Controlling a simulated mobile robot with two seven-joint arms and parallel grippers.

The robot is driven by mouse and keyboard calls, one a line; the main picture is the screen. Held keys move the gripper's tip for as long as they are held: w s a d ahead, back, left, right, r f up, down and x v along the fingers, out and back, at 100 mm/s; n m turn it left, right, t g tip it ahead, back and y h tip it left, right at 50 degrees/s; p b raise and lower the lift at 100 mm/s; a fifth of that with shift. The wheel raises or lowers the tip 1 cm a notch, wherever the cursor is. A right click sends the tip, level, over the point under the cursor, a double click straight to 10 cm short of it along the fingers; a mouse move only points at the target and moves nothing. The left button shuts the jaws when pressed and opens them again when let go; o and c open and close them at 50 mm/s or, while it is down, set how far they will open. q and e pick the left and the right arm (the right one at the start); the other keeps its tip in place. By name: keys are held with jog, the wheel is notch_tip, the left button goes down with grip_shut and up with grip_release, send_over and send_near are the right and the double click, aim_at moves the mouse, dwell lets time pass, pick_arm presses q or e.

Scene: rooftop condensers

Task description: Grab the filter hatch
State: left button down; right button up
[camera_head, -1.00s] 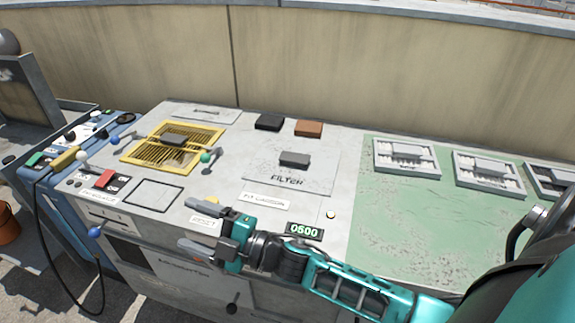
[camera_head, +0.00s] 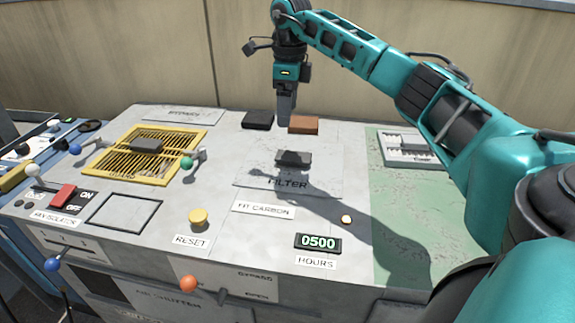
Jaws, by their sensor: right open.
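The filter hatch (camera_head: 257,172) is a flat grey panel marked FILTER, lying in the top of the grey cabinet. A dark block handle (camera_head: 293,158) stands on it. My right gripper (camera_head: 286,118) points down behind the handle, apart from it, in front of or beside the black and brown blocks in the picture. It is open and nothing shows in it. The gap between its fingers is hard to see from this side. The arm's shadow falls over the handle and part of the hatch. My left gripper is out of view.
A black block (camera_head: 258,120) and a brown block (camera_head: 303,125) lie behind the hatch. A yellow grille (camera_head: 130,165) with lever clamps is at left. A reset button (camera_head: 198,217), red switch (camera_head: 63,197) and hours counter (camera_head: 318,243) are nearer. A wall stands behind.

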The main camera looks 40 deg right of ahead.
jog(key=d, duration=0.2)
jog(key=b, duration=0.2)
send_over(293, 156)
jog(key=f, duration=0.6)
jog(key=shift+w+d+f, duration=0.2)
jog(key=shift+w+d, duration=0.1)
jog(key=shift+w, duration=0.05)
jog(key=f, duration=0.1)
jog(key=f+b, duration=0.1)
jog(key=f, duration=0.1)
jog(key=f+b, duration=0.1)
jog(key=f, duration=0.1)
jog(key=shift+s+a+f, duration=0.15)
jog(key=shift+s+a, duration=0.05)
jog(key=shift+s, duration=0.2)
jog(key=shift+f, duration=0.2)
jog(key=shift+r, duration=0.1)
jog(key=c, duration=1.4)
